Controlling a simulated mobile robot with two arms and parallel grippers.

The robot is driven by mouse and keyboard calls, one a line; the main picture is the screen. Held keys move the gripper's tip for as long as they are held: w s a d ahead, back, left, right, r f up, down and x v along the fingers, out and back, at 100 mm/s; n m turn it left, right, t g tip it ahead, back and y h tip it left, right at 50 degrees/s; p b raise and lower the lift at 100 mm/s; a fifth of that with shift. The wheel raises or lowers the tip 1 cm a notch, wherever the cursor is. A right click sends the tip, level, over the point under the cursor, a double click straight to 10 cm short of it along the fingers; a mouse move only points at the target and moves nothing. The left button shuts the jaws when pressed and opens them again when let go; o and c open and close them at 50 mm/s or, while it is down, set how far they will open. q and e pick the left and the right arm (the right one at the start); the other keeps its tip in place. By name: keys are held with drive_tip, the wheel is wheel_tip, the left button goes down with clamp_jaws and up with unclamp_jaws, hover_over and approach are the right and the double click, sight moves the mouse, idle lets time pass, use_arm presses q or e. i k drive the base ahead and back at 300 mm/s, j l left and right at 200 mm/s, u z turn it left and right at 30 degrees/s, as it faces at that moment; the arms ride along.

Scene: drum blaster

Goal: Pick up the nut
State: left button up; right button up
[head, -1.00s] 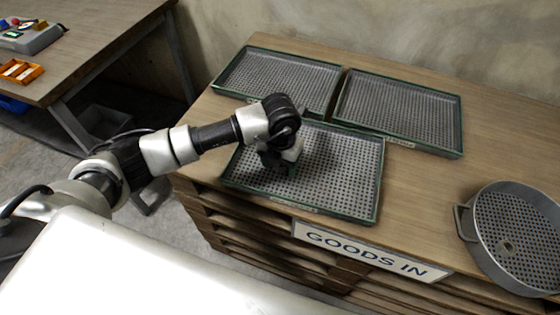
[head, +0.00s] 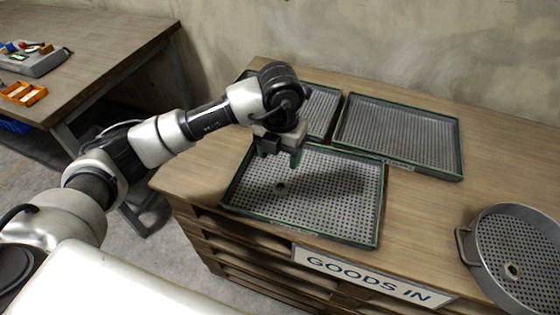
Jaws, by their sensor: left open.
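A small nut (head: 281,186) lies on the perforated floor of the front tray (head: 335,180), left of its middle. My left gripper (head: 279,158) is open and empty above the back left part of this tray, its green-tipped fingers pointing down. It is apart from the nut, which shows in front of and below the fingers. Another small nut-like ring (head: 512,270) lies in the round metal basket (head: 478,262) at the right. My right gripper is not in view.
Two more green-rimmed trays stand behind, one at the back right (head: 400,130) and one at the back left (head: 322,108), partly hidden by my arm. A "GOODS IN" sign (head: 370,277) hangs on the table's front edge. Bare wood (head: 425,215) lies between front tray and basket.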

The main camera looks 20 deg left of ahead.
sight(516, 272)
drive_tip(key=z, duration=1.4)
